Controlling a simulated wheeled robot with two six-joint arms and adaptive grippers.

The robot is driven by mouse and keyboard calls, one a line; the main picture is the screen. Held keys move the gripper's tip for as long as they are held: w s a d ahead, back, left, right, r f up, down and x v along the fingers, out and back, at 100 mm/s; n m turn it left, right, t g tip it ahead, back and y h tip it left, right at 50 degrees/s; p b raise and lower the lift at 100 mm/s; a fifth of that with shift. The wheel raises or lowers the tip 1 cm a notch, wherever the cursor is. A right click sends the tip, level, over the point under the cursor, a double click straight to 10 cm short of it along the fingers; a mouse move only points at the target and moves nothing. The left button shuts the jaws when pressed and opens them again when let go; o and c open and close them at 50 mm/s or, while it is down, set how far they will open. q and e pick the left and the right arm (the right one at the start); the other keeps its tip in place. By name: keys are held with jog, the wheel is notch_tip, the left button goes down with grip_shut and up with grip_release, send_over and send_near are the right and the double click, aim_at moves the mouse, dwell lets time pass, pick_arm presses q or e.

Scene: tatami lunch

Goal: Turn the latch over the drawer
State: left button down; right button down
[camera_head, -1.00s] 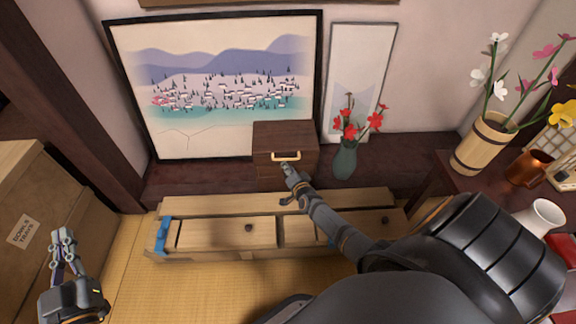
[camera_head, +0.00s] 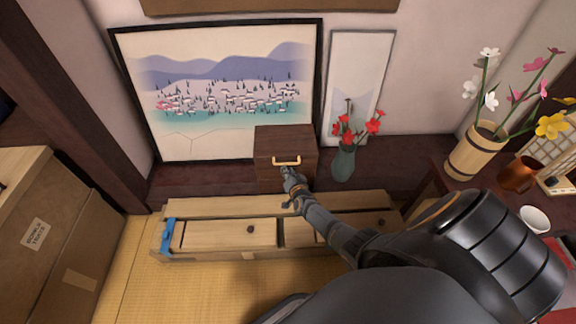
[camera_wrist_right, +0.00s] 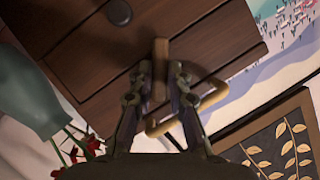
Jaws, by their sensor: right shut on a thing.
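A dark brown wooden box (camera_head: 284,135) stands on the dark ledge, with a gold handle (camera_head: 286,160) on its front. The handle also shows in the right wrist view (camera_wrist_right: 208,103). In the right wrist view, a small tan latch bar (camera_wrist_right: 160,48) lies against the box front. A round dark knob (camera_wrist_right: 118,12) shows near the top edge. My right gripper (camera_head: 288,172) is at the box front, just below the handle. In the wrist view its fingers (camera_wrist_right: 160,75) are shut on the latch, which hides part of it. My left gripper is out of view.
A green vase with red flowers (camera_head: 343,162) stands close to the right of the box. A framed landscape picture (camera_head: 225,60) leans behind it. A low wooden drawer unit (camera_head: 225,207) is in front, with a blue piece at its left end.

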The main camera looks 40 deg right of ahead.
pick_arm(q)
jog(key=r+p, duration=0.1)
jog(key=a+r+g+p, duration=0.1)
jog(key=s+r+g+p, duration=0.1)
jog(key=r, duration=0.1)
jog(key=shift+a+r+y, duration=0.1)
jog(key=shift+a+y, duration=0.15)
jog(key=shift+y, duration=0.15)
pick_arm(e)
jog(key=n+g+h, duration=0.1)
jog(key=n, duration=0.1)
jog(key=n+h, duration=0.1)
jog(key=n, duration=0.1)
jog(key=shift+w+a+r+g, duration=0.1)
jog(key=shift+a+g, duration=0.05)
jog(key=shift+g, duration=0.25)
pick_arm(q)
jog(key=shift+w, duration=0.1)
pick_arm(e)
jog(key=shift+n+h, duration=0.4)
jog(key=c, duration=1.3)
grip_release()
